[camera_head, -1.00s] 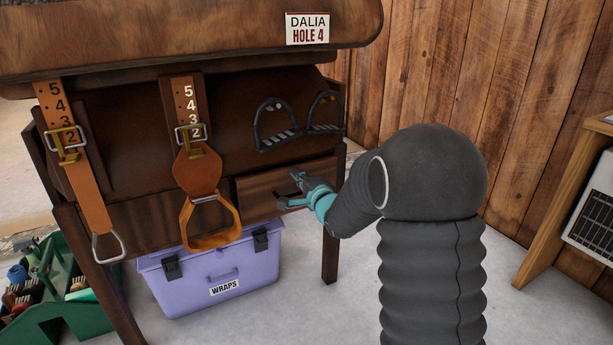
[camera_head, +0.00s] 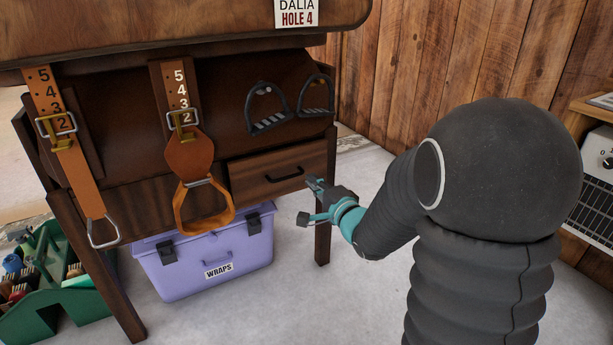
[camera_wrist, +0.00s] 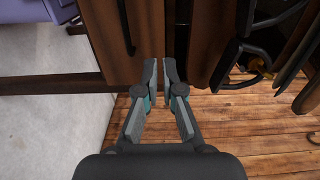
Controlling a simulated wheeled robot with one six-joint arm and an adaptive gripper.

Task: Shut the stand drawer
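The stand drawer (camera_head: 262,183) is a brown wooden front with a black bar handle (camera_head: 286,176), in the right part of the stand. In the head view its front looks flush with the panel to its left; a very small gap cannot be ruled out. My gripper (camera_head: 311,202) is just in front of the drawer's lower right corner, near the stand's right leg, and appears clear of the handle. Its fingers stand apart and hold nothing. In the wrist view the fingertips (camera_wrist: 160,73) show a narrow gap, with the stand's dark wood beyond them.
Black stirrups (camera_head: 268,122) hang above the drawer, and orange straps (camera_head: 66,150) hang to the left. A purple WRAPS box (camera_head: 213,252) and a green tote (camera_head: 45,318) stand below. A plank wall (camera_head: 420,60) is behind; open floor lies right of the stand.

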